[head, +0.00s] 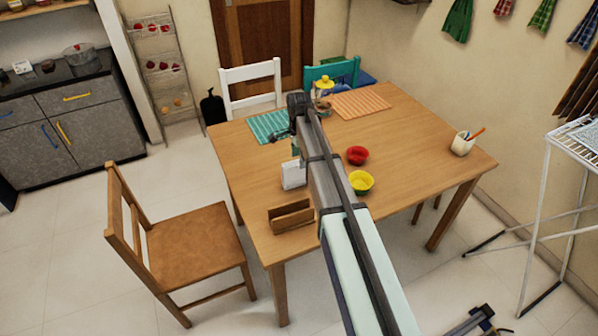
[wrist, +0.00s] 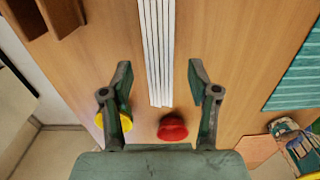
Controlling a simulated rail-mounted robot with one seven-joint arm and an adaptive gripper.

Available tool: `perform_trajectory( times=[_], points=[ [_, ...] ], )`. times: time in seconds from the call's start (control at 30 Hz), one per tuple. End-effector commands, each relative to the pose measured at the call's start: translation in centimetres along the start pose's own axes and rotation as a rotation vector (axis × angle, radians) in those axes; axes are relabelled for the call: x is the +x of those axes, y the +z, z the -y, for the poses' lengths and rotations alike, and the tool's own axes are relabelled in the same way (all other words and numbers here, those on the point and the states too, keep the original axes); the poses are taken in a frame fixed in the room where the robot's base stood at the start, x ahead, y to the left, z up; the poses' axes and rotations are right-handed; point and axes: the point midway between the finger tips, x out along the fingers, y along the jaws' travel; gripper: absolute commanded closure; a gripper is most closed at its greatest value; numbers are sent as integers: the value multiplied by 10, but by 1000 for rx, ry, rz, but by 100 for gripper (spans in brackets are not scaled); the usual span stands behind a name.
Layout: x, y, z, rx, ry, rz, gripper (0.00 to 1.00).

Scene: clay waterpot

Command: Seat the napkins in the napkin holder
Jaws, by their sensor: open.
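The napkins (head: 293,174) are a white upright stack on the table, left of my arm in the head view. In the wrist view the napkins (wrist: 157,45) show edge-on as thin white sheets side by side. The brown wooden napkin holder (head: 291,215) stands nearer the table's front edge; part of it shows at the top left of the wrist view (wrist: 60,14). My gripper (wrist: 160,67) is open, with one finger on each side of the stack in the picture and a visible gap on both sides. My arm hides part of the table in the head view.
A red bowl (head: 357,155) and a yellow bowl (head: 361,182) stand right of my arm. A teal placemat (head: 268,126), an orange placemat (head: 360,105) and a yellow-topped container (head: 324,87) lie farther back. A white cup (head: 462,145) stands at the right. The table's right front is clear.

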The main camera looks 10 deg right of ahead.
Motion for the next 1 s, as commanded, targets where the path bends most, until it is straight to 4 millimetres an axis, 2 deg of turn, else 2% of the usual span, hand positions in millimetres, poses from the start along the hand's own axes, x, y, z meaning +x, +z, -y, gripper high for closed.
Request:
perform_trajectory(
  times=[0.2, 0.47, 0.57, 0.63, 0.67, 1.0],
  points=[
    [24, 1, -1, 0, 1, 0, 40],
    [27, 1, -1, 0, 0, 0, 40],
    [27, 0, -1, 0, 0, 0, 71],
    [27, 1, -1, 0, 0, 0, 96],
    [27, 1, -1, 0, 0, 0, 100],
    [26, 0, -1, 0, 0, 0, 100]
  ],
)
